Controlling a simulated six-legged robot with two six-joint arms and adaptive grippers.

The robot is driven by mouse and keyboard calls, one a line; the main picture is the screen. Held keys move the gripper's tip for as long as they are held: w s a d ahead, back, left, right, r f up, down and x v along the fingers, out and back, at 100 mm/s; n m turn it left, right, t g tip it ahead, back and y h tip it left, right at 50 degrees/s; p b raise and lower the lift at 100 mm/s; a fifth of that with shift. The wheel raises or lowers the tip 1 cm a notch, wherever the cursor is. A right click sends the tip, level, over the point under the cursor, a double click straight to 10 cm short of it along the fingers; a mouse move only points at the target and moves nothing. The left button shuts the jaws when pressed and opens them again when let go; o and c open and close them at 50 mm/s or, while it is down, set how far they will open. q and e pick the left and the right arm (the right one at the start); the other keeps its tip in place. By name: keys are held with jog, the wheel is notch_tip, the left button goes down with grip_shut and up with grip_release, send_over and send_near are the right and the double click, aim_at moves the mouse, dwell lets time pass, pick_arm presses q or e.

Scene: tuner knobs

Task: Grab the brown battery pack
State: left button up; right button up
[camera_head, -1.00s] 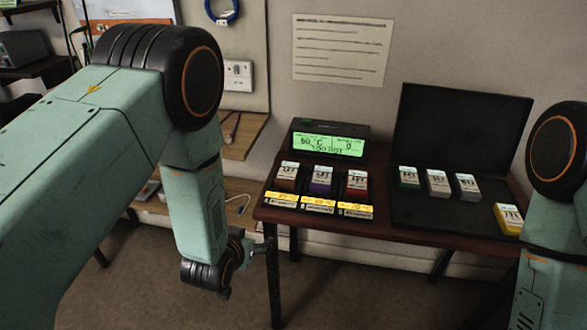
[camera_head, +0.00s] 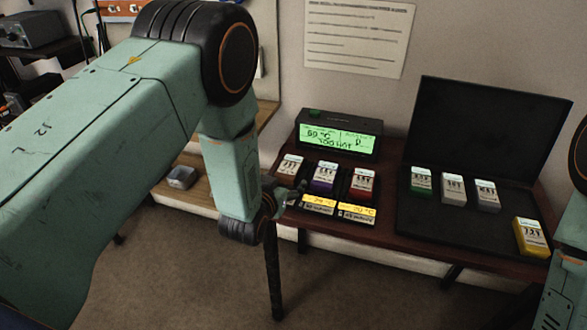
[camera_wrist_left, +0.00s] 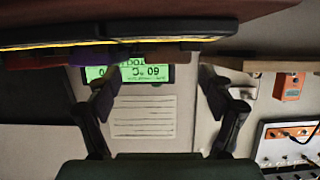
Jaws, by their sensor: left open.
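The brown battery pack (camera_head: 289,169) is the leftmost of three packs in the slots before the green-lit display, with a pale label on top. In the left wrist view, which looks upside down, a brownish block (camera_wrist_left: 160,53) shows under the dark tray edge, between the finger lines. My left gripper (camera_head: 291,194) is at the table's left front edge, just in front of the brown pack and partly covering its slot. Its fingers (camera_wrist_left: 162,98) are spread in the wrist view with nothing held. Whether they touch the pack is unclear. My right gripper is out of view.
A purple pack (camera_head: 325,178) and a red pack (camera_head: 362,184) stand close to its right. The display (camera_head: 340,135) reads TOO HOT behind them. Green, white, grey and yellow packs (camera_head: 530,238) lie on the black case (camera_head: 430,228) at right. A wooden shelf (camera_head: 180,200) is at left.

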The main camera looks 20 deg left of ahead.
aim_at(286, 174)
pick_arm(q)
jog(key=x, duration=0.3)
jog(key=b+x, duration=0.1)
jog(key=x, duration=0.1)
jog(key=shift+w+a, duration=0.25)
jog(key=shift+a, duration=0.05)
jog(key=shift+w+a, duration=0.25)
jog(key=shift+w, duration=0.05)
jog(key=shift+d, duration=0.2)
jog(key=shift+c, duration=1.3)
jog(key=shift+a, duration=0.2)
jog(key=c, duration=0.4)
jog(key=shift+d, duration=0.1)
jog(key=c, duration=0.7)
